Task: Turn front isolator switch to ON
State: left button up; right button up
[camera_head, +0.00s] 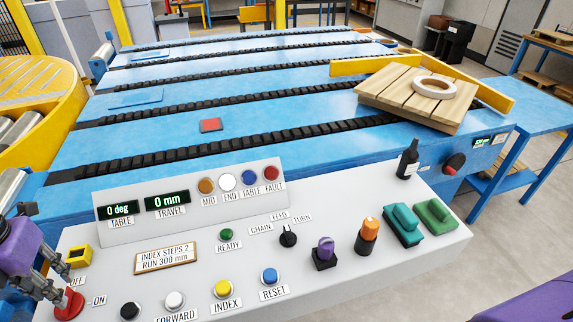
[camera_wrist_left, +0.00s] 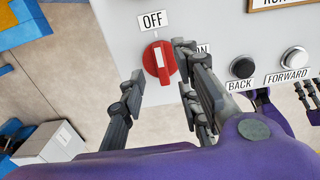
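The isolator switch is a red rotary knob (camera_wrist_left: 158,62) with a white bar, on the grey panel. The bar stands nearly upright, towards the OFF label (camera_wrist_left: 152,20) above it. The ON label (camera_wrist_left: 203,50) on its right is partly covered by a finger. In the head view the red knob (camera_head: 68,305) is at the lower left. My left gripper (camera_wrist_left: 160,68) is open, its fingertips either side of the knob; contact cannot be told. It also shows in the head view (camera_head: 50,283). Grey fingers, apparently my right gripper (camera_wrist_left: 307,98), show at the wrist view's right edge, cut off.
Black (camera_head: 130,311), white (camera_head: 174,300), yellow (camera_head: 222,289) and blue (camera_head: 269,276) buttons line the console (camera_head: 330,282). A blue conveyor (camera_head: 260,118) lies behind, with a pallet (camera_head: 400,88) and a white coil. A red-black knob (camera_head: 455,163) is on its side.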

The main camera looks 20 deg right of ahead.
pick_arm(q)
jog(key=shift+w+d+f, duration=0.1)
jog(key=shift+f, duration=2.05)
grip_shut()
